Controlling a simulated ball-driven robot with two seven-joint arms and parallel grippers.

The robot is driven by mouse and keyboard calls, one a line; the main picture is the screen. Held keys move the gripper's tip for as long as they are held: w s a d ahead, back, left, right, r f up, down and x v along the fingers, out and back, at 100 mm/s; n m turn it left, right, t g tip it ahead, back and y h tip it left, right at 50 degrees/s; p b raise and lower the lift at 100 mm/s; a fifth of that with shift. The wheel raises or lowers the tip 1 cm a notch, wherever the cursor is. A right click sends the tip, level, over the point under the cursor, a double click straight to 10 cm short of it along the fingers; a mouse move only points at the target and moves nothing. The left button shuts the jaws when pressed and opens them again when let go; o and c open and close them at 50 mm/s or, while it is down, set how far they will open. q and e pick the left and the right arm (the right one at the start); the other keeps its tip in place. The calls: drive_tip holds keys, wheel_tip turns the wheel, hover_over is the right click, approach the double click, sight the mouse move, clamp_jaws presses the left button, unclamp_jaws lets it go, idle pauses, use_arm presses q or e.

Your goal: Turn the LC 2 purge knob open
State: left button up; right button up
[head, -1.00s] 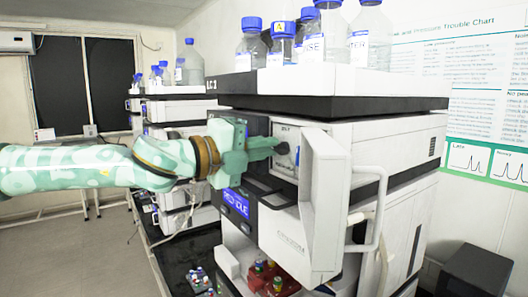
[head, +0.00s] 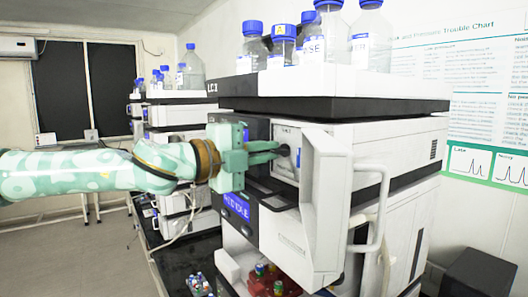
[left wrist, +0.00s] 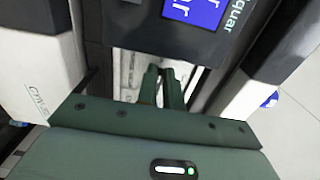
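The LC stack's pump module has an open white door (head: 325,205) and a pale recessed panel. A small dark round knob (head: 285,150) sits on that panel. My left gripper (head: 280,150) reaches in from the left, its two green fingers one above the other in the head view. Their tips are at the knob with a narrow gap between them, and they look closed on it. In the left wrist view the fingers (left wrist: 162,88) point into the recess and the knob is hidden. My right gripper is out of view.
Blue-capped bottles (head: 325,35) stand in the white tray on top of the stack. The module's blue display (head: 237,205) is just below my gripper. The door's looped handle (head: 375,205) sticks out to the right. Another stack (head: 175,110) stands behind at left.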

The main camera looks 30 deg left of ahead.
use_arm(q)
drive_tip(key=o, duration=0.4)
drive_tip(key=b+v, duration=0.4)
drive_tip(key=v, duration=1.2)
drive_tip(key=shift+s, duration=0.15)
